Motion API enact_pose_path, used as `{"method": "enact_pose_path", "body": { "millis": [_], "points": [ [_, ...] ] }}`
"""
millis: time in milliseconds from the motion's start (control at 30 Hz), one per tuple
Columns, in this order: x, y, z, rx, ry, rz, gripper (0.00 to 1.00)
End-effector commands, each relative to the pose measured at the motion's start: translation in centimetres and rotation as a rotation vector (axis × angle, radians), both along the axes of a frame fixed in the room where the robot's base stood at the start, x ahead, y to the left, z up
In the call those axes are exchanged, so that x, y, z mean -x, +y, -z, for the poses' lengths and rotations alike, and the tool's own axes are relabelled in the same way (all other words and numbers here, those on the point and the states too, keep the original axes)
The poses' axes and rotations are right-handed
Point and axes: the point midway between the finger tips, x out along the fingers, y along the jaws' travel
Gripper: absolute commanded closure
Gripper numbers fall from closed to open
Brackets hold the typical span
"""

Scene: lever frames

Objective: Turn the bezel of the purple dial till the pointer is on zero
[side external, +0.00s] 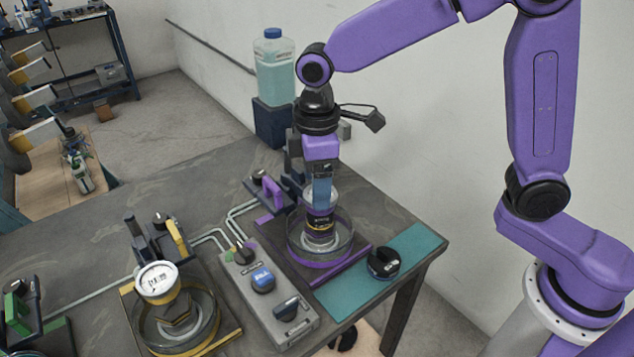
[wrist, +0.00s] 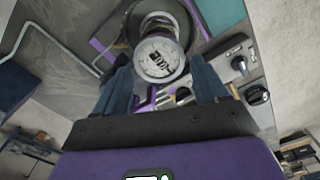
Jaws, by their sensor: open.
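The purple dial (wrist: 160,58) has a pale round face with dark markings and shows beyond my fingertips in the wrist view. In the side external view the dial (side external: 331,194) tops a banded column inside a clear round dish (side external: 293,246) on a purple base plate (side external: 273,252), and my gripper partly hides it. My gripper (side external: 321,192) points down over the dial and is open. In the wrist view my gripper (wrist: 162,75) has one finger on each side of the face. I cannot tell whether they touch the bezel. The pointer is too small to read.
A similar dial (side external: 157,280) on a yellow-edged base stands to the left. A grey control box (side external: 270,300) with knobs lies between the two stations. A black knob (side external: 383,263) sits on a teal mat (side external: 412,248) at the right. A bottle (side external: 275,75) stands behind.

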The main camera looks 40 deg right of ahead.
Motion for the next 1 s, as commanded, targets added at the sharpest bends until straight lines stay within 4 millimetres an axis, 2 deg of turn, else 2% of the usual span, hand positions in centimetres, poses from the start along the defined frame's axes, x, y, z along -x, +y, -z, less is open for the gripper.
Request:
{"method": "enact_pose_path", "body": {
  "millis": [133,433,500,567,733,1000],
  "points": [
    [0.04,-0.04,0.89,0.001,0.0,0.0,0.28],
    [0.03,-0.03,1.03,0.0,0.0,0.0,0.28],
    [0.03,-0.03,1.02,0.0,0.0,0.0,0.5],
    [0.02,-0.02,1.01,0.0,0.0,0.0,0.69],
    [0.02,-0.01,0.98,0.0,0.0,0.017,0.69],
    [-0.09,-0.05,0.92,-0.001,0.0,0.186,0.69]
  ]
}}
